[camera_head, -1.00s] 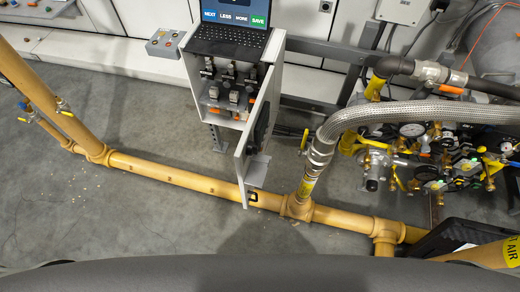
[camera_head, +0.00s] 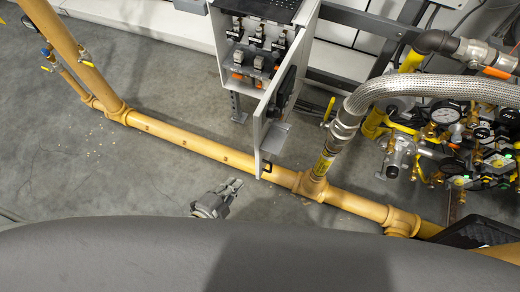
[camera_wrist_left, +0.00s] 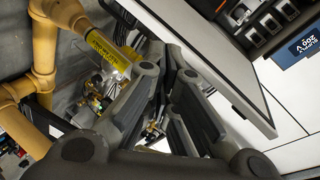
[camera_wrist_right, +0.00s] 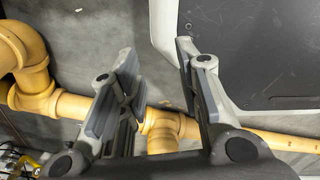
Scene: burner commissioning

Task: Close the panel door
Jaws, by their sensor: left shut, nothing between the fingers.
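The panel door (camera_head: 287,85) is a narrow white leaf hinged at the right side of the cabinet (camera_head: 228,68). It stands wide open, swung out over the yellow pipe, with a dark handle or latch on it. My left gripper (camera_head: 234,185) is shut and empty, low in the head view, left of the door's free end and apart from it there. In the left wrist view a white panel (camera_wrist_left: 215,50), apparently the door, lies just beyond the shut fingertips (camera_wrist_left: 173,62); contact cannot be told. My right gripper (camera_wrist_right: 157,62) is open and empty, seen only in its wrist view.
A yellow floor pipe (camera_head: 190,155) runs below the door. A braided hose (camera_head: 430,88) and a cluster of gauges and valves (camera_head: 450,140) crowd the right. Grey floor (camera_head: 160,75) left of the cabinet is open. A laptop (camera_head: 262,10) sits on the cabinet.

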